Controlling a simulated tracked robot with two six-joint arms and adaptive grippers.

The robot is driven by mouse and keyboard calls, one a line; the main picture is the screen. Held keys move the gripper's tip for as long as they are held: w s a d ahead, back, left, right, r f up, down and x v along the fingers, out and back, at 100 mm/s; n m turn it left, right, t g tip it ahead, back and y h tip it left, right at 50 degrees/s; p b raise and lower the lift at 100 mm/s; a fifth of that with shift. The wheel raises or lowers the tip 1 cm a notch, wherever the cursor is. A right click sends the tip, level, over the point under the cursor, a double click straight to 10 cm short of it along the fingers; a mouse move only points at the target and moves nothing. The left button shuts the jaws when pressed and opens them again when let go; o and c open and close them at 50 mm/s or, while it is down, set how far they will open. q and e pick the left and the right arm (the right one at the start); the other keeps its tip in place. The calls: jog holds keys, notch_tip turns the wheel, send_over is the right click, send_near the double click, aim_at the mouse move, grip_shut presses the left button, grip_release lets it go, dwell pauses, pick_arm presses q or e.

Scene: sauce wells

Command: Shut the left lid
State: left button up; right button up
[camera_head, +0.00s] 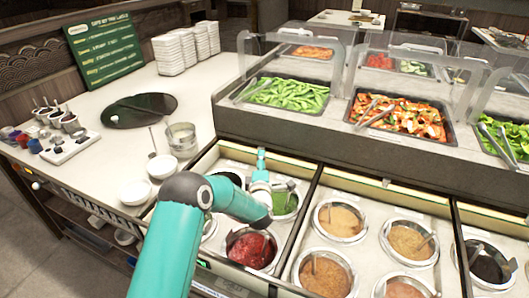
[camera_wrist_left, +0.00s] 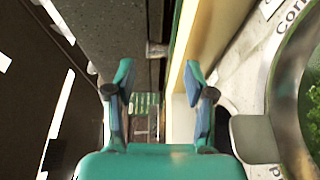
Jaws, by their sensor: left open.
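The left well section is uncovered, with its sauces showing. The left lid (camera_head: 305,167) appears as a cream strip with a dark edge along the back of that section; it also shows in the wrist view (camera_wrist_left: 187,55). A small metal knob (camera_wrist_left: 157,48) sits on its dark edge. My left gripper (camera_head: 261,156) is over the back of the left section, at the strip. In the wrist view its two fingers (camera_wrist_left: 158,82) are apart, with the strip's edge running between and beyond them. Contact cannot be told. My right gripper is not in view.
Red sauce (camera_head: 252,248) and green sauce (camera_head: 284,203) wells lie close to my left arm. A middle lid strip with a handle (camera_head: 387,182) is to the right. The glass-guarded food bar (camera_head: 300,132) rises behind. White bowls (camera_head: 135,192) stand on the left counter.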

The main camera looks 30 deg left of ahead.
pick_arm(q)
jog(key=shift+p+x, duration=0.85)
jog(key=shift+x, duration=2.55)
jog(key=shift+r, duration=0.1)
grip_shut()
